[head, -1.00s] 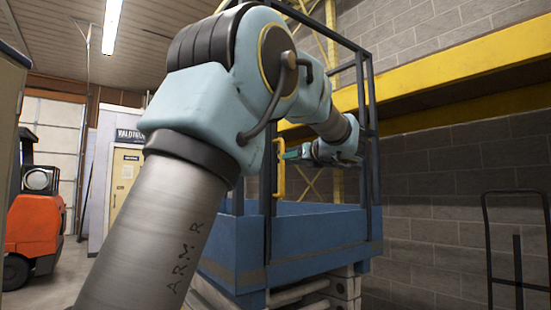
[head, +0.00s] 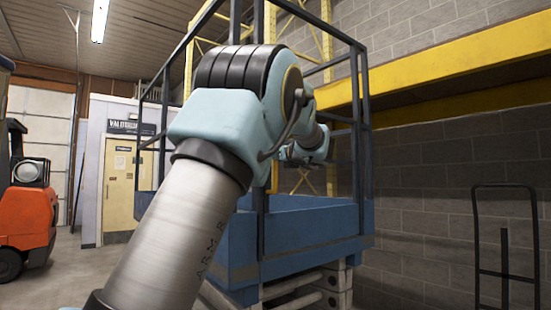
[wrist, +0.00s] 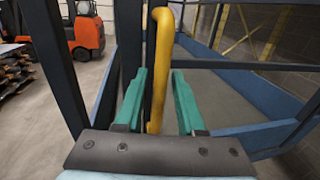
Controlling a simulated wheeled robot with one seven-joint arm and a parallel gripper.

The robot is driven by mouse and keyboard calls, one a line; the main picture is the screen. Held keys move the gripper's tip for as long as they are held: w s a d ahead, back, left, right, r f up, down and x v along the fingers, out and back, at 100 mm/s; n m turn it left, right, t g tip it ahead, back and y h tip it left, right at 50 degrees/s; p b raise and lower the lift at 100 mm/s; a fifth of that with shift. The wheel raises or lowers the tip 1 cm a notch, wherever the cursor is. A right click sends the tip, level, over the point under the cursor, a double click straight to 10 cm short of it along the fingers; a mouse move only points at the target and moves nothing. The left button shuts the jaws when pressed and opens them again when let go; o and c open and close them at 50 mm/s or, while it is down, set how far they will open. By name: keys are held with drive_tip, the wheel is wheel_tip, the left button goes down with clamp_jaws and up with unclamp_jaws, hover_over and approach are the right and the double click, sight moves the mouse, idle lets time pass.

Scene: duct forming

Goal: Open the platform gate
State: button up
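The blue platform (head: 300,240) stands ahead with dark upright rails and a mesh-free railing frame. A yellow gate handle (wrist: 160,60) runs upright in the wrist view, beside a dark rail post (wrist: 130,40). My gripper (wrist: 158,76) is open, with one teal finger on each side of the handle. The handle stands between the fingers with visible gaps on both sides, so they are not closed on it. In the head view my arm hides the fingers and most of the handle.
A yellow beam (head: 450,80) crosses the block wall at right. A hand truck (head: 505,245) stands at the lower right. An orange forklift (head: 25,215) is at left, with open floor (head: 65,265) near it. A cream door (head: 120,185) is behind.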

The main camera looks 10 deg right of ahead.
clamp_jaws()
idle(1.1)
